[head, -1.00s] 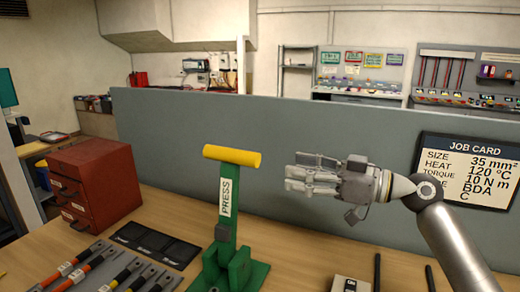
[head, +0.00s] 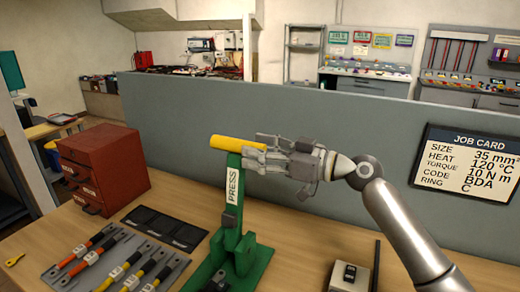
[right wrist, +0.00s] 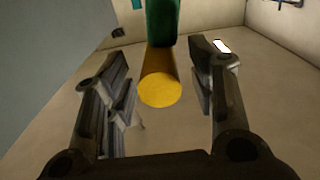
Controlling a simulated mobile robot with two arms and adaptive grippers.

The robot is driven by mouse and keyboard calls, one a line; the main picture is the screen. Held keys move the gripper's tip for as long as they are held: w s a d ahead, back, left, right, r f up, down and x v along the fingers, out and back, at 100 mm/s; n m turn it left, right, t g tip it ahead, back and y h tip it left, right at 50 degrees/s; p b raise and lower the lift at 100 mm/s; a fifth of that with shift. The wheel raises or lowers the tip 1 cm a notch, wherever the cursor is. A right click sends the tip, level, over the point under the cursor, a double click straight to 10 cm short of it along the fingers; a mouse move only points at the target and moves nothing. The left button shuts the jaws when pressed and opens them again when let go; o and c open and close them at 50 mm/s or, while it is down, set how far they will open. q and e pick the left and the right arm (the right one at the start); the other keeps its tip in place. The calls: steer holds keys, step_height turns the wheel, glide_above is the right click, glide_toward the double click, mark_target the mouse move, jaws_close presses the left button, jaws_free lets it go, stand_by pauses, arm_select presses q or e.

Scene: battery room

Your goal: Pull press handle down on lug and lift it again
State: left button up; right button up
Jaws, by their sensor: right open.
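The green press (head: 232,218) stands on the bench in the head view, with a label reading PRESS on its upright. Its yellow handle (head: 231,144) is a crossbar at the top, in the raised position. My right gripper (head: 254,150) is at the right end of the handle, its fingers hiding that end. In the right wrist view the yellow handle (right wrist: 160,88) points end-on between the two open fingers, with a gap on each side. A lug in the press cannot be made out. My left gripper is not in view.
A red drawer cabinet (head: 104,170) stands at the left. Cables with red and yellow grips (head: 90,252) lie on a grey rack in front of it. A dark tray (head: 164,229) lies beside the press. A grey partition (head: 330,130) with a job card (head: 470,162) runs behind.

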steer(key=shift+c, duration=0.2)
jaws_close()
steer(key=shift+s+a, duration=0.15)
steer(key=shift+s, duration=0.25)
steer(key=s+a+f+n+b, duration=0.1)
steer(key=s+a+n+b, duration=0.1)
steer(key=s, duration=0.5)
steer(key=s+a+f+n+b, duration=0.1)
steer(key=s+a+n+b, duration=0.2)
steer(key=s, duration=0.4)
steer(key=shift+s+a+n, duration=0.15)
steer(key=shift+a+n, duration=0.3)
steer(key=shift+n, duration=0.55)
